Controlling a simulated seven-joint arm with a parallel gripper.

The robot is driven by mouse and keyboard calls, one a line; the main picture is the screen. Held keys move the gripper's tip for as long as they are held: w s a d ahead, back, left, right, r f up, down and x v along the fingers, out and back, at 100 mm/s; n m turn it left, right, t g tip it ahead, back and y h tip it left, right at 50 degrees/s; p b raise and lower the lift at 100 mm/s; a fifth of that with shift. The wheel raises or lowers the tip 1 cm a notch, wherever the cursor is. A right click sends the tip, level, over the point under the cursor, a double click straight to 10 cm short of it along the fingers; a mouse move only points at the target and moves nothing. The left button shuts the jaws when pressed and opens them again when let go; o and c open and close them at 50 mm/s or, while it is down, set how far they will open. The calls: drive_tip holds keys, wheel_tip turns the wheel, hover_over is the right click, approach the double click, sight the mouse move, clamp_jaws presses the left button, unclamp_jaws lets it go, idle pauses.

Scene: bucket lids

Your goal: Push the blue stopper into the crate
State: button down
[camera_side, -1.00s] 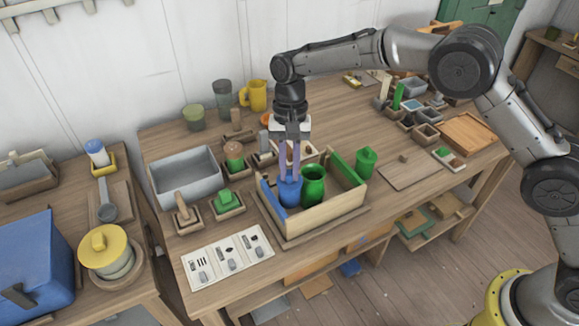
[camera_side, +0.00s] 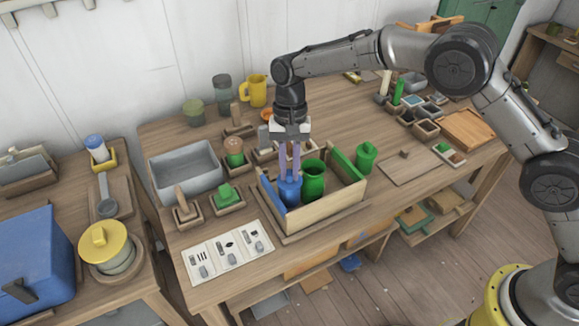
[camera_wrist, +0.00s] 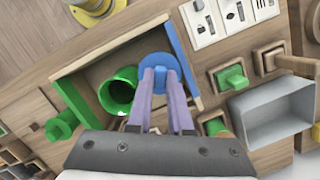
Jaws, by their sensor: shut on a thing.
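The wooden crate (camera_side: 322,213) stands on the workbench with a blue panel on its left and a green panel on its right. My gripper (camera_side: 290,174) points down into its left part. Its two purple fingers are shut on the knob of the blue stopper (camera_wrist: 155,60), a round blue disc in the wrist view. In the side view the blue body (camera_side: 290,193) is below the fingertips, inside the crate. Whether the stopper is fully seated is hidden. A green open jar (camera_side: 313,181) stands right beside it; its dark mouth (camera_wrist: 117,95) shows in the wrist view.
A green lidded piece (camera_side: 365,158) stands outside the crate to the right. A grey bin (camera_side: 186,170), small wooden holders and a picture card (camera_side: 228,251) lie to the left.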

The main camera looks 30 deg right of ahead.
drive_tip(key=shift+f, duration=1.8)
idle(0.4)
drive_tip(key=c, duration=0.8)
unclamp_jaws()
drive_tip(key=shift+c, duration=0.3)
drive_tip(key=shift+w+d+r, duration=0.1)
drive_tip(key=shift+w+r, duration=0.1)
drive_tip(key=shift+r, duration=0.95)
drive_tip(key=shift+w+d+r, duration=0.15)
drive_tip(key=shift+w+r, duration=0.05)
drive_tip(key=shift+r, duration=1)
drive_tip(key=shift+w+d+r, duration=0.1)
drive_tip(key=shift+w+r, duration=0.1)
drive_tip(key=shift+r, duration=0.95)
